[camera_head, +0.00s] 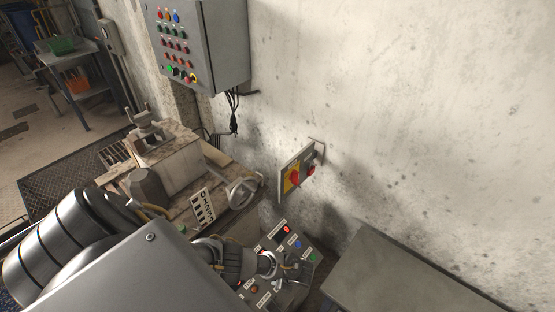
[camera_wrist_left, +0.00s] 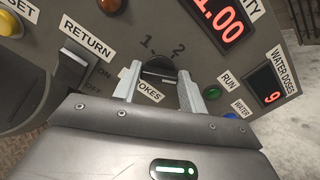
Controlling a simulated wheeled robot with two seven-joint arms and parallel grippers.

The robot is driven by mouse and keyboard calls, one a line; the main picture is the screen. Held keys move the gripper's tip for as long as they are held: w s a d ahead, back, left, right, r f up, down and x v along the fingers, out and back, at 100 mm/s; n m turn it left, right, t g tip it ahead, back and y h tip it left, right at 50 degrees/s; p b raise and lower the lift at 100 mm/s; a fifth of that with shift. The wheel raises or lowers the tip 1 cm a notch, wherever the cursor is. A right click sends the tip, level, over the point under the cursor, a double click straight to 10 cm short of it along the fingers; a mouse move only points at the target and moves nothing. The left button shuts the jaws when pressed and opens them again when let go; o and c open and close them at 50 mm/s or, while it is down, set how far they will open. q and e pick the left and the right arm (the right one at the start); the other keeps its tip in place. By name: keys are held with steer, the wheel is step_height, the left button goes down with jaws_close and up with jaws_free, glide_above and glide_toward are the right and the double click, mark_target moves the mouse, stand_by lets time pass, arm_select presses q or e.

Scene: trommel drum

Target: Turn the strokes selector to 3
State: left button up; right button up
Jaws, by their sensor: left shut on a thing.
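The strokes selector (camera_wrist_left: 158,69) is a dark round knob on the grey control panel (camera_wrist_left: 120,32). The digits 1 and 2 show above it, and its label is partly covered, with "OKES" readable. No 3 can be seen, and I cannot tell exactly where the knob points. My left gripper (camera_wrist_left: 159,80) is shut on the knob, one finger on each side. In the head view my left gripper (camera_head: 280,268) is over the panel (camera_head: 262,242), hiding the knob there. My right gripper is not in view.
Close around the knob are a RETURN switch (camera_wrist_left: 70,70), a green RUN button (camera_wrist_left: 212,92), a red 1.00 display (camera_wrist_left: 220,22) and a water dose display (camera_wrist_left: 268,85). In the head view, a handwheel (camera_head: 245,191), a yellow-red wall switch (camera_head: 292,178) and a grey box (camera_head: 400,275) stand near.

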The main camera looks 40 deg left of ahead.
arm_select(q)
steer(key=o, duration=1)
steer(key=shift+d+r, duration=0.1)
steer(key=shift+d+r, duration=0.15)
steer(key=shift+r, duration=0.15)
steer(key=p+v, duration=0.2)
steer(key=v, duration=0.8)
steer(key=shift+f, duration=0.15)
